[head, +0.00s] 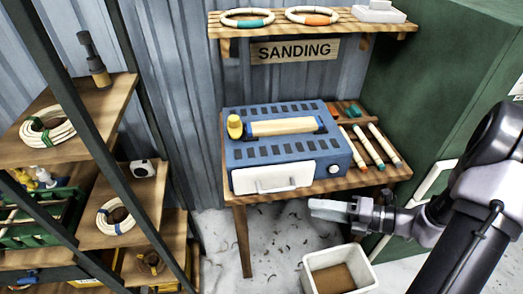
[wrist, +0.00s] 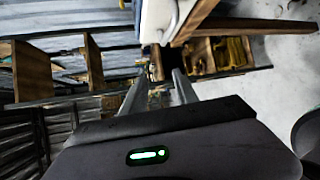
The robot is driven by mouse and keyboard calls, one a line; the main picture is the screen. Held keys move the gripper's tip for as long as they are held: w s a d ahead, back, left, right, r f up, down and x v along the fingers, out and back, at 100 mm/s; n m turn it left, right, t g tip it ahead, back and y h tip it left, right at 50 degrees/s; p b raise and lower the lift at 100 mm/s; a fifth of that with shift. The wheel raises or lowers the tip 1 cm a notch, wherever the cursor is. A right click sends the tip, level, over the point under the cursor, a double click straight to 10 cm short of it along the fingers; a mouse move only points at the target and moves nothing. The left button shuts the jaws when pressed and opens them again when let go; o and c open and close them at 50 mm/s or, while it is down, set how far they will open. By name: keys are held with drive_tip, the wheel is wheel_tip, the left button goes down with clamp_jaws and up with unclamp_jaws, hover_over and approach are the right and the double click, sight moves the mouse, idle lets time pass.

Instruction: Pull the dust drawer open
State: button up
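The dust drawer (head: 275,180) is the white front low on the blue sanding machine (head: 243,154), with a grey bar handle (head: 279,187). Its front looks about flush with the machine. My gripper (head: 318,208) is to the right of the handle and lower in the picture, pointing left and apart from it. In the wrist view, my gripper (wrist: 158,80) shows two spread fingers with nothing between them. The white drawer front (wrist: 153,22) and its handle (wrist: 174,18) show at the top of the wrist view, beyond the fingertips.
The machine stands on a wooden bench (head: 326,187) with several coloured-tipped sticks (head: 368,146) on its right. A white bin (head: 340,270) stands on the floor below my gripper. A green cabinet (head: 430,80) is at right, shelves (head: 75,150) at left. Floor before the bench is partly clear.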

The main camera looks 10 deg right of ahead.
sight(278, 190)
drive_tip(key=d+f+m+t, duration=0.3)
drive_tip(key=f+m+t, duration=0.1)
drive_tip(key=m, duration=0.2)
drive_tip(key=shift+g+h, duration=0.3)
drive_tip(key=shift+h, duration=0.2)
drive_tip(key=b+x, duration=0.1)
drive_tip(key=x, duration=0.4)
drive_tip(key=b+x, duration=0.2)
drive_tip(key=x, duration=0.4)
drive_tip(key=b+x, duration=0.1)
drive_tip(key=x, duration=0.5)
drive_tip(key=shift+w+d+r+b, duration=0.25)
drive_tip(key=shift+w+r+b, duration=0.1)
drive_tip(key=shift+c, duration=0.3)
clamp_jaws()
